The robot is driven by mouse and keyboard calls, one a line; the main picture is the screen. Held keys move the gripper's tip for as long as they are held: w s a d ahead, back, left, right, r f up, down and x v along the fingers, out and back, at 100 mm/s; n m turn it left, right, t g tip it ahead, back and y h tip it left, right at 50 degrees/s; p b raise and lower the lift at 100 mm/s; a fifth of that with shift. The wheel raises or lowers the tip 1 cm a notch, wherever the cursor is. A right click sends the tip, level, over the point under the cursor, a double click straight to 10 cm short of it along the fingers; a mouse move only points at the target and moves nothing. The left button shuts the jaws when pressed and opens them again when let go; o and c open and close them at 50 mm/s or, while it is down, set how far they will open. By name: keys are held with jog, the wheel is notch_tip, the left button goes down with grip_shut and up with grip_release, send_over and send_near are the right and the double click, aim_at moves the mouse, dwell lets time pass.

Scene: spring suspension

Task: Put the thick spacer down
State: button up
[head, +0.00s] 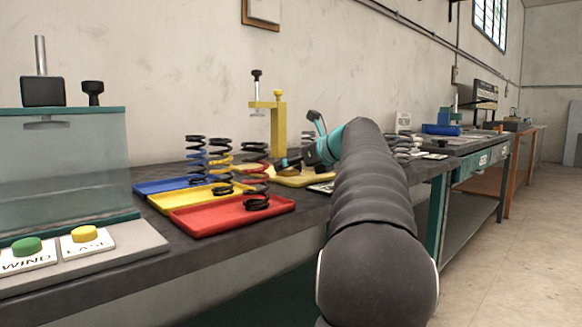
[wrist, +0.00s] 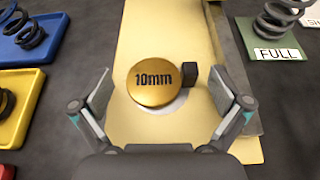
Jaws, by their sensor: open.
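The thick spacer is a round gold disc marked "10mm" (wrist: 154,92) in the wrist view. It lies over a pale round spot on a yellow plate (wrist: 150,30), with a small black block (wrist: 190,75) close at its right. My gripper (wrist: 163,95) is open, one finger on each side of the disc, with a gap on both sides. In the head view my gripper (head: 300,158) is low over the yellow base of the press-like stand (head: 277,130), and the disc cannot be made out clearly there.
Blue (head: 160,187), yellow (head: 160,200) and red (head: 215,220) trays with black springs stand left of the gripper. A green pad labelled "FULL" (wrist: 278,47) with a spring lies at the right in the wrist view. WIND (head: 27,246) and EASE (head: 84,234) buttons are at the near left.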

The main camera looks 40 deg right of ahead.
jog(key=p+v, duration=0.1)
jog(key=v, duration=1)
